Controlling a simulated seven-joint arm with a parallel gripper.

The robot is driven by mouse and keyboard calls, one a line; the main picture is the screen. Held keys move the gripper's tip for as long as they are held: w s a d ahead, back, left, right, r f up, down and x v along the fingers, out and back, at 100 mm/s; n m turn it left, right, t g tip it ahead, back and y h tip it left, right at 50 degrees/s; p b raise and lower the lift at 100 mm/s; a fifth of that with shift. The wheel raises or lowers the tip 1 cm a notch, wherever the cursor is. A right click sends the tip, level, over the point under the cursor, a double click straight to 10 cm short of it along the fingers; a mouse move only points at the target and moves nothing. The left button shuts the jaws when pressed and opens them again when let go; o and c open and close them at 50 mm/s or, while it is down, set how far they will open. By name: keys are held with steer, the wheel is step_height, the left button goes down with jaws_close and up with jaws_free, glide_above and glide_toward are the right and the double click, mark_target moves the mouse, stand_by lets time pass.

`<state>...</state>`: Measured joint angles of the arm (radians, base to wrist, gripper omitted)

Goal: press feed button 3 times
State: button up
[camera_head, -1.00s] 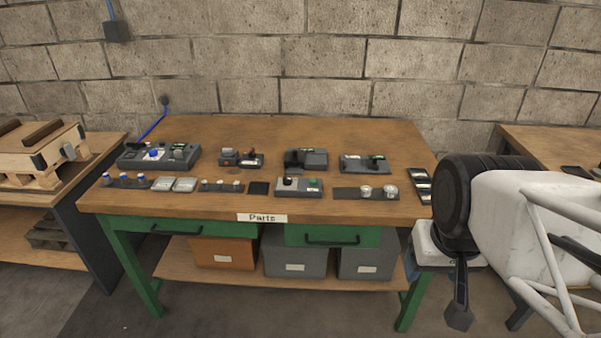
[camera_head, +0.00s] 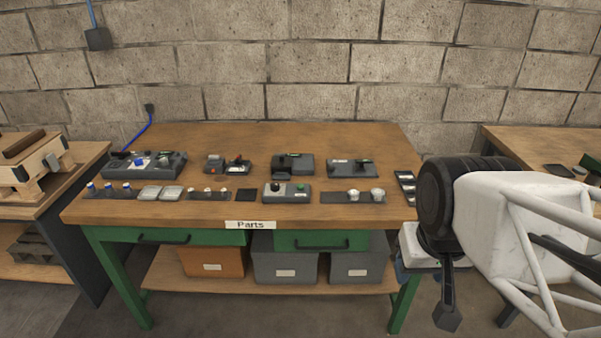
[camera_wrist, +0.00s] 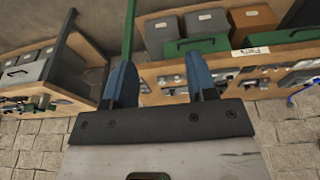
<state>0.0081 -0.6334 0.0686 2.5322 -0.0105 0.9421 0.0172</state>
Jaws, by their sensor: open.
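Several control boxes stand on the wooden workbench (camera_head: 330,137); their labels are too small to read, so I cannot tell which carries the feed button. A dark box at the back left (camera_head: 143,166) has a blue button (camera_head: 139,162). A grey box at the front middle (camera_head: 287,194) has a black knob and a green button (camera_head: 301,187). My gripper (camera_wrist: 161,80) shows in the wrist view with its two blue fingers apart and nothing between them. My arm is at the right of the head view, off the bench's right end, apart from every box.
More boxes stand along the back, including one with red parts (camera_head: 228,164). Small parts line the front edge above the "Parts" label (camera_head: 250,225). Other benches stand left (camera_head: 83,157) and right (camera_head: 508,140). A block wall (camera_head: 300,70) is behind. The bench's back strip is clear.

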jaws_close()
stand_by(1.4)
